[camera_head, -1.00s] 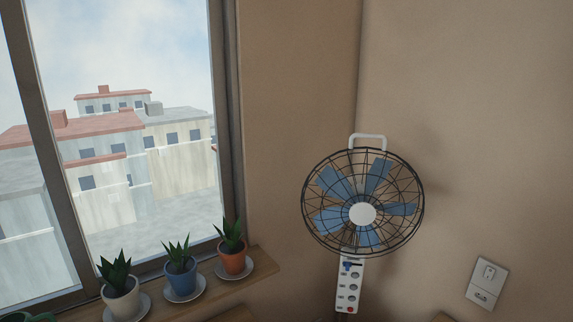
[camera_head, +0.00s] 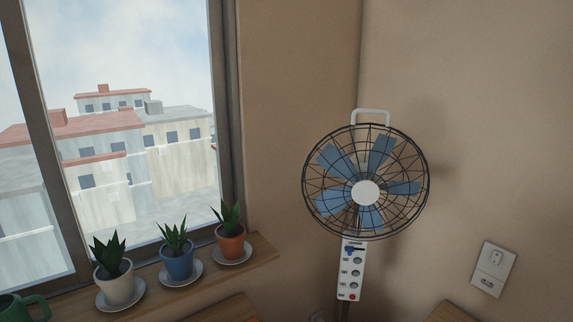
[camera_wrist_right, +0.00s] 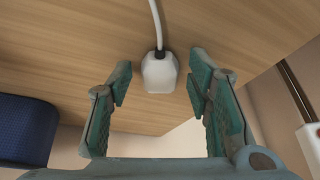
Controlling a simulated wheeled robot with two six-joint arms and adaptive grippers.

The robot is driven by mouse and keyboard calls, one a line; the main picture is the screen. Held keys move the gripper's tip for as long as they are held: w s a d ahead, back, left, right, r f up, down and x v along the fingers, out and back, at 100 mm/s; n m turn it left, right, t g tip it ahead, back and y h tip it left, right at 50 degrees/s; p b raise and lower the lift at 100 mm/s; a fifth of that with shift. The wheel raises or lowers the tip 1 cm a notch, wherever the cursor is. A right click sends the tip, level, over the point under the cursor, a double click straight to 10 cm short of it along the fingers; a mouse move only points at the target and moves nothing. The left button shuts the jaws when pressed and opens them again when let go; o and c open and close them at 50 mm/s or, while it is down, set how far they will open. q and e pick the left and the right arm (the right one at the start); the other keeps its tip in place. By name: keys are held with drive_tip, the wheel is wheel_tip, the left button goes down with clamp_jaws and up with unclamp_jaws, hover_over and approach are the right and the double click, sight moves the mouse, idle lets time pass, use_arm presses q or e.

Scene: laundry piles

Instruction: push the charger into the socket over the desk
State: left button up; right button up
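The white charger (camera_wrist_right: 159,72) is in the right wrist view, with a pale cable (camera_wrist_right: 157,22) running up from its dark collar. It appears against the wooden desk surface (camera_wrist_right: 230,25). My right gripper (camera_wrist_right: 158,78) is open, its two green-padded fingers on either side of the charger with gaps on both sides. A white wall plate (camera_head: 494,268), which looks like the socket, is on the right wall in the head view. It has an upper and a lower insert. My left gripper is in neither view.
A standing fan (camera_head: 366,182) with a white control panel (camera_head: 351,271) stands in the corner. Potted plants (camera_head: 230,243) line the windowsill (camera_head: 262,252). Wooden edges (camera_head: 455,313) show at the bottom. A dark blue object (camera_wrist_right: 25,130) is left in the wrist view.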

clamp_jaws()
wheel_tip(320, 180, up, 5)
drive_tip(key=p, duration=0.6)
drive_tip(key=shift+r, duration=1.05)
